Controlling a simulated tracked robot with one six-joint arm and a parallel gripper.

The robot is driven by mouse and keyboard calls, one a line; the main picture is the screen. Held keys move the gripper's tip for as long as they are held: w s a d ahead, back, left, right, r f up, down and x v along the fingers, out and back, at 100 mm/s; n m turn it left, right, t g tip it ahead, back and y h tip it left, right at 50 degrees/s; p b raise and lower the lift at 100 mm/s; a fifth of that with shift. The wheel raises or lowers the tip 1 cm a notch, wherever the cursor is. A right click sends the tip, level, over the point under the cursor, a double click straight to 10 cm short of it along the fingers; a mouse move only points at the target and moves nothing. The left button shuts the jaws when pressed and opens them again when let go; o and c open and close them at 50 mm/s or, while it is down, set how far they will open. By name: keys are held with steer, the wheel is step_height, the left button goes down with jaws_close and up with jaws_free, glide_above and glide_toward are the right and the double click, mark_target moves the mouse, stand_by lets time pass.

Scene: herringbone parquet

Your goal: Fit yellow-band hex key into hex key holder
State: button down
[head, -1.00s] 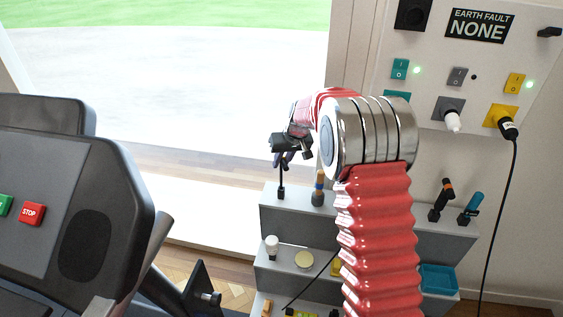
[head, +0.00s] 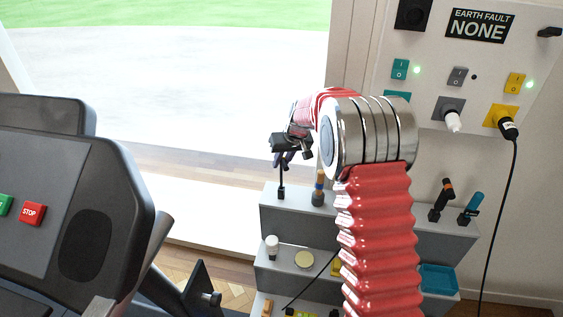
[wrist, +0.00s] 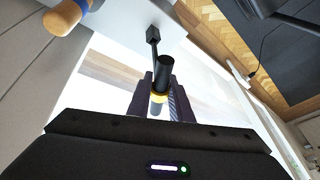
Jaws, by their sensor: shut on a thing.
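My gripper (wrist: 160,98) is shut on the yellow-band hex key (wrist: 165,75), around its dark handle at the yellow band. In the head view my gripper (head: 286,156) is above the left end of the grey stepped shelf's top step. The key's thin black shaft (head: 281,176) points down, roughly upright. A small black block, apparently the hex key holder (wrist: 153,35), is at the shaft's far end on the pale step; it also shows in the head view (head: 281,195). The shaft tip meets or overlaps the block; I cannot tell whether it is inside.
A wooden-handled, blue-banded tool (head: 318,190) stands close right of the holder. Orange-banded (head: 441,200) and teal (head: 471,208) tools stand farther right on the shelf (head: 395,222). A white-capped bottle (head: 272,246) is on the step below. A treadmill console (head: 60,200) is at left.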

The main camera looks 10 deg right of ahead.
mark_target(281, 173)
steer(key=shift+f, duration=2.7)
stand_by(0.5)
steer(key=c, duration=1.5)
jaws_free()
steer(key=shift+r, duration=0.15)
steer(key=v, duration=1.3)
steer(key=shift+s+d+r, duration=0.1)
steer(key=shift+s+r, duration=0.05)
steer(key=shift+s, duration=0.05)
steer(key=s+f+m+g, duration=0.1)
steer(key=s+f+g, duration=0.15)
steer(key=s, duration=0.55)
steer(key=shift+s+a+r+t+h, duration=0.5)
steer(key=shift+s+r, duration=1.7)
steer(key=shift+s, duration=3.1)
steer(key=shift+s+a+r+t+h, duration=0.2)
steer(key=shift+s+r+t, duration=0.6)
steer(key=shift+s+r, duration=2.95)
steer(key=shift+s+a+r+t+h, duration=0.2)
steer(key=shift+s+r+t+h, duration=0.35)
steer(key=shift+s, duration=6.35)
